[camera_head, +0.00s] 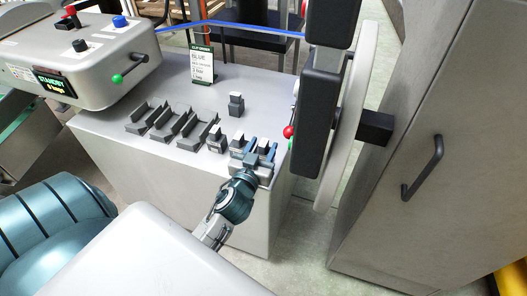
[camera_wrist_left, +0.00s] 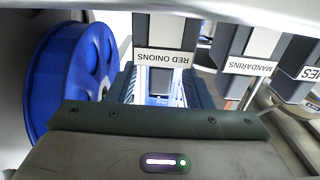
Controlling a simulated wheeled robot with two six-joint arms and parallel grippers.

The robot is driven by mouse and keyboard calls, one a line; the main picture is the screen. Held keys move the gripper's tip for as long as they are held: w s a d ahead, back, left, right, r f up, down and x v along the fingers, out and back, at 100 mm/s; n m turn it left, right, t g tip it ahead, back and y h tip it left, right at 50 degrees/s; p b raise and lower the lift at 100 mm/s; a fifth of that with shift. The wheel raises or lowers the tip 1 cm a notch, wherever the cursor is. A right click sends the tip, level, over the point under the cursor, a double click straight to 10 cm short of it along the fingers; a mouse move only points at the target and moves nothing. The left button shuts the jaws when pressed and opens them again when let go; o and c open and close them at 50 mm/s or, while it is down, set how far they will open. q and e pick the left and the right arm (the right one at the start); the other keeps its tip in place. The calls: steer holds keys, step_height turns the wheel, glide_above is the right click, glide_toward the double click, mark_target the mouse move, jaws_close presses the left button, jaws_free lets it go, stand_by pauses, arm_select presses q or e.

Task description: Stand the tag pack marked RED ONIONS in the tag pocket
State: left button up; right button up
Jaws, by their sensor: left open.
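The tag pack marked RED ONIONS (camera_wrist_left: 162,57) shows in the left wrist view with its label upside down. It is in line with the gap between the dark teal fingers of my left gripper (camera_wrist_left: 160,88); contact is not clear. In the head view my left gripper (camera_head: 253,150) is open at the front right of the grey bench, close around the small dark packs there, and partly hides them. A pack marked MANDARINS (camera_wrist_left: 250,66) and one with a label ending in ES (camera_wrist_left: 308,73) stand beside it. I cannot tell which part is the tag pocket. My right gripper is not in view.
Several dark channel holders (camera_head: 165,122) stand on the grey bench (camera_head: 262,100). A grey machine (camera_head: 95,55) reads STANDBY. A black upright (camera_head: 318,110) stands close right. A blue reel (camera_wrist_left: 75,72) shows in the wrist view.

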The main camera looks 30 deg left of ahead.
arm_select(q)
steer(key=shift+w+a, duration=0.1)
steer(key=shift+w, duration=0.5)
jaws_close()
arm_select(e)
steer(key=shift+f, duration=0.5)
arm_select(q)
steer(key=shift+r, duration=0.1)
